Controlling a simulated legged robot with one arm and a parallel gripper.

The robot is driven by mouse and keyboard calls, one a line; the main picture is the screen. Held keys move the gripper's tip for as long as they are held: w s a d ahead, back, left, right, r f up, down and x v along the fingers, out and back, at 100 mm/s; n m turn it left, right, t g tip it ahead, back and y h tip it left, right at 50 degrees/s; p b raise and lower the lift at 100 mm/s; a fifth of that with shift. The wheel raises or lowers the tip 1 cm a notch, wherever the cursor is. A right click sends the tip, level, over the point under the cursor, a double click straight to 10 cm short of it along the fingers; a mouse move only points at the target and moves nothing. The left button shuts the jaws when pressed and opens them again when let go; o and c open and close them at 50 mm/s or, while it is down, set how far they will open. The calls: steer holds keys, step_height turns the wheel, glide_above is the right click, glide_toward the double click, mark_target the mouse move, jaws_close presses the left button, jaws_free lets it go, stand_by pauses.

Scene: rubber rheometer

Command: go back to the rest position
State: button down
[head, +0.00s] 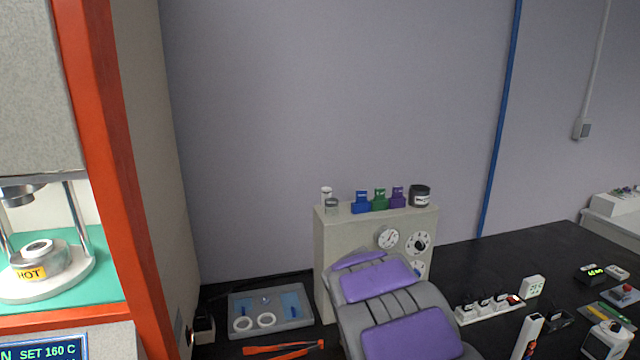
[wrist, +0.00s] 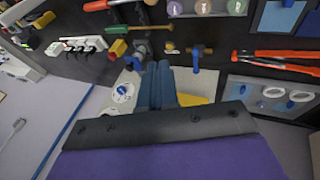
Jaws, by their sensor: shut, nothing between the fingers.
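My gripper (wrist: 160,68) shows in the wrist view as two dark blue-grey fingers side by side, shut with nothing between them. Below it in that view are the black edge and purple cover of my own wrist. In the head view my grey arm with purple pads rises from the bottom centre, in front of a pale grey cabinet (head: 332,240) with dials. The fingers cannot be made out in the head view. In the wrist view a white dial (wrist: 122,92) lies left of the fingers, and a blue-handled valve (wrist: 196,58) lies right of them.
The rheometer's orange frame (head: 95,160) stands at left, with a HOT die (head: 38,262) inside. A grey tray (head: 295,318) with white rings and orange-handled tongs (head: 285,348) lie left of my arm. A power strip (head: 488,308) and small devices lie right. Small containers top the cabinet.

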steer(key=s+d+r+m+g+y, duration=0.1)
steer(key=s+d+r+g, duration=0.15)
steer(key=s, duration=0.95)
steer(key=s+d+r+m+g, duration=0.15)
steer(key=s+r, duration=0.25)
steer(key=s, duration=0.9)
steer(key=s+a+g+y, duration=0.1)
steer(key=s+a, duration=0.1)
steer(key=s, duration=0.8)
steer(key=s+a+g+y, duration=0.1)
steer(key=s+a, duration=0.1)
steer(key=s, duration=0.7)
steer(key=shift+s+a+f+y, duration=0.35)
steer(key=shift+y, duration=0.05)
steer(key=shift+d, duration=0.1)
